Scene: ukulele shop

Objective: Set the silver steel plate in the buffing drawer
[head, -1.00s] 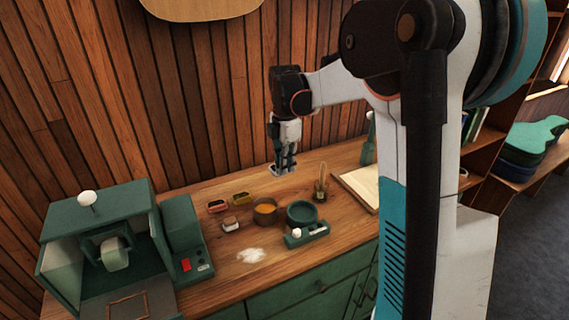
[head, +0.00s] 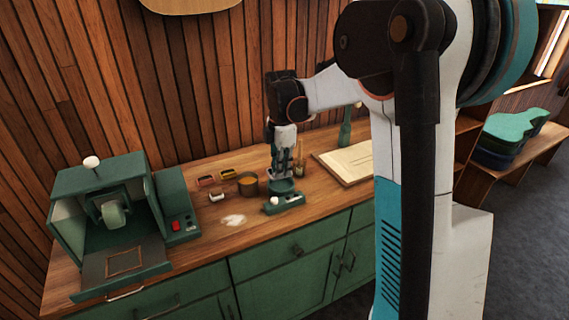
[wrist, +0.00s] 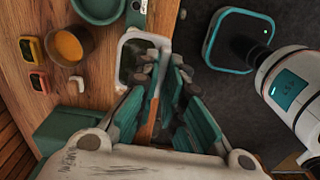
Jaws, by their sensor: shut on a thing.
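My gripper (head: 282,168) hangs fingers down above the counter, in front of the green bowl in the head view. The green buffing machine (head: 100,172) stands at the left of the counter with a pale wheel inside. Its drawer (head: 92,268) is pulled out at the front, with a thin rectangular outline on its floor and a handle below.
A pale board (head: 350,162) lies to the right. The front counter strip is fairly clear.

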